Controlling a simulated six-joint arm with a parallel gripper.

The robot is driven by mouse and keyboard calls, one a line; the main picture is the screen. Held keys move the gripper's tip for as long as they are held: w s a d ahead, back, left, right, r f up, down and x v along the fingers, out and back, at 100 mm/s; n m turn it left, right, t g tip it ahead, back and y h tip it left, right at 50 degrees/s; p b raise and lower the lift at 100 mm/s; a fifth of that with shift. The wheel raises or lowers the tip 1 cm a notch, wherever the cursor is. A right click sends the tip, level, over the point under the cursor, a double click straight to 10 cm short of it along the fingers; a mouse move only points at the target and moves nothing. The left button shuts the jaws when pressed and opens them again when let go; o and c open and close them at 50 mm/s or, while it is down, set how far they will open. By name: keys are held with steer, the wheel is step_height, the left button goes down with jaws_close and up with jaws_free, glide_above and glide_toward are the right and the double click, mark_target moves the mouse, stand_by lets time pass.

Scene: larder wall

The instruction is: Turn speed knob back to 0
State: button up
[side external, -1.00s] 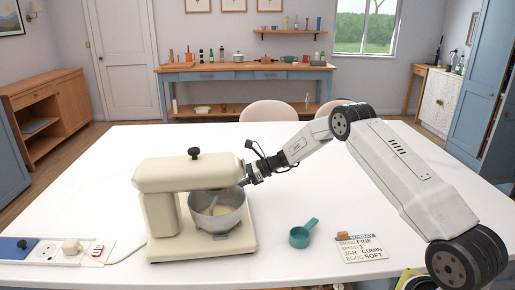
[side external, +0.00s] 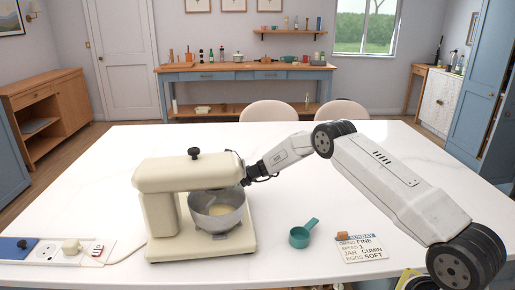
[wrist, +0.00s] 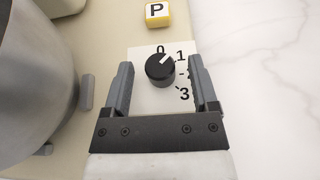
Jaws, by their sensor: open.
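The cream stand mixer (side external: 160,215) stands on the white table with its steel bowl (side external: 218,218) under the head. In the wrist view the black speed knob (wrist: 160,72) sits on a pale dial plate (wrist: 143,55) marked 0, 1 and 3, with a partly covered mark between. Its white pointer line aims up and right, between 0 and 1. My gripper (wrist: 160,63) is open, with one finger on each side of the knob and visible gaps between.
A yellow-edged P button (wrist: 157,13) is beyond the knob. The steel bowl is close on the left in the wrist view. A teal measuring cup (side external: 300,237) and a note card (side external: 362,252) lie right of the mixer. A power strip (side external: 45,254) is at left.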

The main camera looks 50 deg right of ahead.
steer(key=shift+w+a+f, duration=0.1)
steer(key=shift+w+a, duration=0.05)
steer(key=shift+a, duration=0.1)
jaws_close()
steer(key=shift+w+n+g+y, duration=0.15)
steer(key=shift+n+g+y, duration=0.75)
steer(key=shift+n+g, duration=0.6)
jaws_free()
steer(key=shift+d, duration=0.1)
